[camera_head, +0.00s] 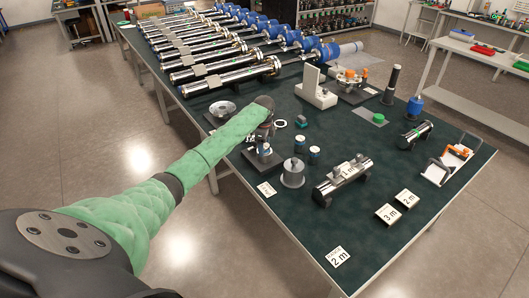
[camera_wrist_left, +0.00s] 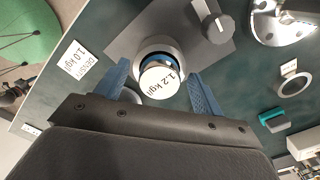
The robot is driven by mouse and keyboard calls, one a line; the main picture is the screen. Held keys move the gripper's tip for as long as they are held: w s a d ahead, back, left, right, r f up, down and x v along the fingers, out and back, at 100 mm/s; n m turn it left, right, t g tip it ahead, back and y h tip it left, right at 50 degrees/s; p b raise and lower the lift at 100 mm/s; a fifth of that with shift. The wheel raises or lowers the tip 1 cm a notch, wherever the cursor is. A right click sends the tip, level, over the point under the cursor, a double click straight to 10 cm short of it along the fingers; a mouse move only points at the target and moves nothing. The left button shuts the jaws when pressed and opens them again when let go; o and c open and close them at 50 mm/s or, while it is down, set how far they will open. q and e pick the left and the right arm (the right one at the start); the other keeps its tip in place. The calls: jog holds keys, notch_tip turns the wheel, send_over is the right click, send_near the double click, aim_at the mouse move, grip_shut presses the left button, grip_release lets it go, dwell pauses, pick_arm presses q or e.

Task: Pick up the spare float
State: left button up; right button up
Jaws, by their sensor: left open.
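A small cylinder with a white top marked 1.2 kg/l and a blue band (camera_wrist_left: 160,80), which appears to be the float, stands upright in a round seat on a grey plate (camera_wrist_left: 128,40). My left gripper (camera_wrist_left: 160,72) is open, its blue fingers on either side of the cylinder with nothing clearly held. In the head view the left gripper (camera_head: 266,132) points down over the small grey stand (camera_head: 263,158), and the arm hides part of it. My right gripper is not in view.
A density card reading 1.0 kg/l (camera_wrist_left: 72,61) lies beside the plate. In the head view a metal pot (camera_head: 292,174) and a horizontal cylinder (camera_head: 343,182) stand nearby.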

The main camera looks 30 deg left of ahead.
pick_arm(q)
jog(key=c, duration=1.1)
jog(key=shift+r, duration=0.1)
